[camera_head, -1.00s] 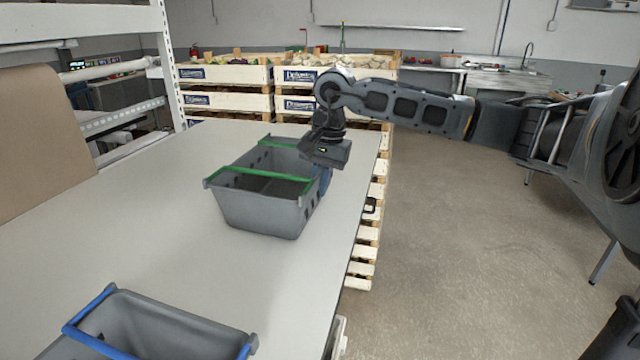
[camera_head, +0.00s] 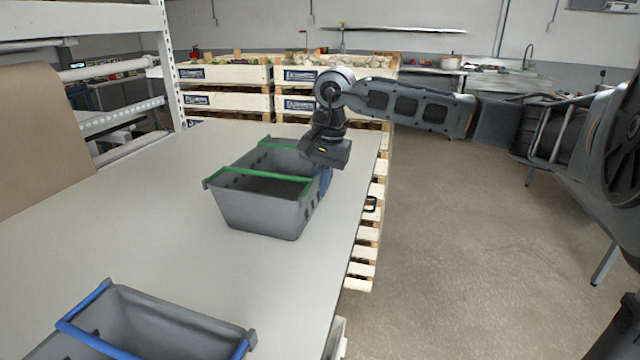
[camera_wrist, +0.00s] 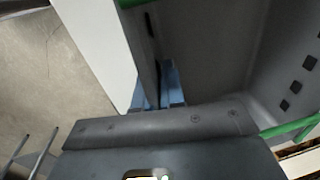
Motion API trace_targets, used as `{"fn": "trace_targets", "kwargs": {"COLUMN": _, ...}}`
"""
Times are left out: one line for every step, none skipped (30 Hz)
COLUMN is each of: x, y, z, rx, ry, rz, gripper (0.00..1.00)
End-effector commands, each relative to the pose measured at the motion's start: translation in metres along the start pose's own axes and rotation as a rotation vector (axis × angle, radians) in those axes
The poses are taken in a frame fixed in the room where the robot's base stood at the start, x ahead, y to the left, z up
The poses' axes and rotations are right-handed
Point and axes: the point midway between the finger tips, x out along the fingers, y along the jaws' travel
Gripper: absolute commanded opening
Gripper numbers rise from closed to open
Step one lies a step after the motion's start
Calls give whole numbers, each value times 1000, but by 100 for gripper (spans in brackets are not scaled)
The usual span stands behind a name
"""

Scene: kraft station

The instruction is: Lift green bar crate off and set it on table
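The grey crate with green bars (camera_head: 258,208) stands upright on the table (camera_head: 165,240), its base seeming to rest on the top. My gripper (camera_head: 325,180) points down at the crate's right side wall. In the wrist view the blue fingers of my gripper (camera_wrist: 156,88) are close together, one on each side of the crate's wall (camera_wrist: 145,50), and look shut on it. The fingertips are partly hidden by the wall and rim. The crate's inside shows dark and seems empty.
A grey crate with blue bars (camera_head: 165,322) stands at the table's near edge. A shelf rack (camera_head: 170,70) and a brown sheet (camera_head: 40,135) are at left. Stacked wooden crates (camera_head: 305,104) stand behind the table. The table is clear between the two grey crates.

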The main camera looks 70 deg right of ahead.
Motion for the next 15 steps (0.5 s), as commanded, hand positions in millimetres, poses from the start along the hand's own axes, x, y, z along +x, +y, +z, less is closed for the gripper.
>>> {"fn": "trace_targets", "kwargs": {"x": -1, "y": 0, "z": 0, "rx": 0, "ry": 1, "rz": -1, "gripper": 13}}
{"fn": "trace_targets", "kwargs": {"x": -1, "y": 0, "z": 0, "rx": 0, "ry": 1, "rz": -1, "gripper": 16}}
{"fn": "trace_targets", "kwargs": {"x": 0, "y": 0, "z": 0, "rx": 0, "ry": 0, "rz": -1, "gripper": 20}}
{"fn": "trace_targets", "kwargs": {"x": 0, "y": 0, "z": 0, "rx": 0, "ry": 0, "rz": -1, "gripper": 23}}
{"fn": "trace_targets", "kwargs": {"x": 0, "y": 0, "z": 0, "rx": 0, "ry": 0, "rz": 0, "gripper": 26}}
{"fn": "trace_targets", "kwargs": {"x": 0, "y": 0, "z": 0, "rx": 0, "ry": 0, "rz": 0, "gripper": 30}}
{"fn": "trace_targets", "kwargs": {"x": 0, "y": 0, "z": 0, "rx": 0, "ry": 0, "rz": 0, "gripper": 33}}
{"fn": "trace_targets", "kwargs": {"x": 0, "y": 0, "z": 0, "rx": 0, "ry": 0, "rz": 0, "gripper": 35}}
{"fn": "trace_targets", "kwargs": {"x": 0, "y": 0, "z": 0, "rx": 0, "ry": 0, "rz": 0, "gripper": 37}}
{"fn": "trace_targets", "kwargs": {"x": 0, "y": 0, "z": 0, "rx": 0, "ry": 0, "rz": 0, "gripper": 37}}
{"fn": "trace_targets", "kwargs": {"x": 0, "y": 0, "z": 0, "rx": 0, "ry": 0, "rz": 0, "gripper": 37}}
{"fn": "trace_targets", "kwargs": {"x": 0, "y": 0, "z": 0, "rx": 0, "ry": 0, "rz": 0, "gripper": 37}}
{"fn": "trace_targets", "kwargs": {"x": 0, "y": 0, "z": 0, "rx": 0, "ry": 0, "rz": 0, "gripper": 37}}
{"fn": "trace_targets", "kwargs": {"x": 1, "y": 1, "z": 0, "rx": 0, "ry": -1, "rz": 2, "gripper": 37}}
{"fn": "trace_targets", "kwargs": {"x": 1, "y": 1, "z": 0, "rx": 0, "ry": -1, "rz": 2, "gripper": 37}}
